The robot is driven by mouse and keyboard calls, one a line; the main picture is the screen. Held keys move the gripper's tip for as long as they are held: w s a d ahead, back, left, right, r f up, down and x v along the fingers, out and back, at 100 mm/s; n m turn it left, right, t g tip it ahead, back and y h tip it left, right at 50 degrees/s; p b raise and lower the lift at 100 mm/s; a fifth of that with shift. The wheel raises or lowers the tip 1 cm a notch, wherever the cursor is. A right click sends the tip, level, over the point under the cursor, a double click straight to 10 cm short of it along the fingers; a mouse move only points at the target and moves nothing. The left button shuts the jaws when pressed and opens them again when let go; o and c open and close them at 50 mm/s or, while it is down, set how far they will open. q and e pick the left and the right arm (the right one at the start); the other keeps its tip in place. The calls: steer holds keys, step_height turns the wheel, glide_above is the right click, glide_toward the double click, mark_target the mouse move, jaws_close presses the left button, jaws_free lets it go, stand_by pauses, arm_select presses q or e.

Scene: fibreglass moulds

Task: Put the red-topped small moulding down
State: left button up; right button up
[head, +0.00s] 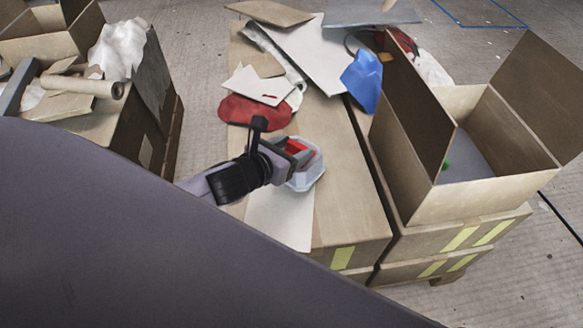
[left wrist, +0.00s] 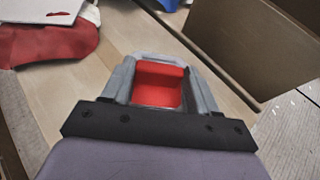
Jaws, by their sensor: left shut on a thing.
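The red-topped small moulding (head: 306,170) is a pale grey-white piece with a red top face. It also shows in the left wrist view (left wrist: 158,84), between the two grey fingers. My left gripper (head: 294,156) is shut on it, above a white sheet lying on a cardboard box top. Whether the moulding touches the sheet cannot be told. Its far underside is hidden. My right gripper is not in view.
The white sheet (head: 281,217) lies near the front of the box top (head: 345,205). A red cloth (head: 254,111), flat sheets and a blue piece (head: 362,80) lie behind. An open carton (head: 470,199) stands at the right, with tall flaps.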

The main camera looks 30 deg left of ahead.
arm_select(q)
step_height(320, 180, down, 5)
steer(key=shift+r+b, duration=0.1)
steer(key=shift+b, duration=0.85)
steer(key=shift+r, duration=0.1)
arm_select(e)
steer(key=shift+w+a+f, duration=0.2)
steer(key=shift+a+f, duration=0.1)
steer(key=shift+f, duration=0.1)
arm_select(q)
steer(key=o, duration=1.6)
steer(key=shift+f, duration=0.2)
steer(key=shift+c, duration=0.2)
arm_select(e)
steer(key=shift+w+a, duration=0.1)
